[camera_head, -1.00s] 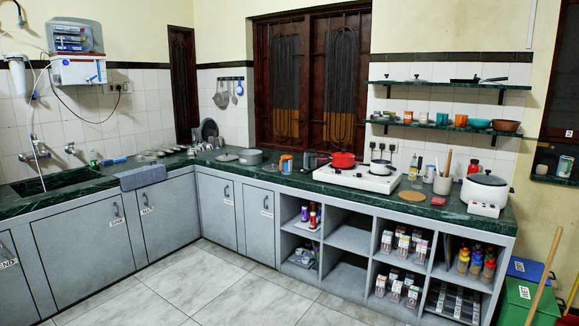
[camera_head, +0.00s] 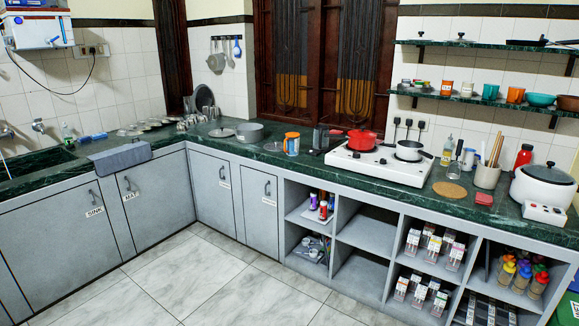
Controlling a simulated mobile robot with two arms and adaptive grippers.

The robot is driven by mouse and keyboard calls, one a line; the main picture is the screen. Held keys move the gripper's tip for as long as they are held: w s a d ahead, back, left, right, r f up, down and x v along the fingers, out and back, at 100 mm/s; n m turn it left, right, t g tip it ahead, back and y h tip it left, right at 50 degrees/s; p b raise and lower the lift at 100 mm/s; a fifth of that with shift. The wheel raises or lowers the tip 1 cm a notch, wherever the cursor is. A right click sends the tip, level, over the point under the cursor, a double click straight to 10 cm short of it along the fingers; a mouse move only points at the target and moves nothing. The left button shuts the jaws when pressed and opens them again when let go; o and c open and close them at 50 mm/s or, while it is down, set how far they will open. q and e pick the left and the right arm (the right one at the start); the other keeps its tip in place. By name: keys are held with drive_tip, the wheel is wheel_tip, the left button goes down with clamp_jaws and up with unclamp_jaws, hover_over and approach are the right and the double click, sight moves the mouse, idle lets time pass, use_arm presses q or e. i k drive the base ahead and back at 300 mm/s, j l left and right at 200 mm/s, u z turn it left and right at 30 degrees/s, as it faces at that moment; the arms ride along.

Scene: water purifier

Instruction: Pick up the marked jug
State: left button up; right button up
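I see no visible mark on any jug from here. Small metal vessels (camera_head: 188,122) stand in the counter's corner; whether any is a jug, I cannot tell. Neither of my grippers is in view.
A grey pot (camera_head: 250,132) stands left of the container. A white cooker (camera_head: 542,186) stands at the right. The tiled floor (camera_head: 200,275) before the cabinets is clear.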

sight(292, 140)
drive_tip(key=i, duration=2.4)
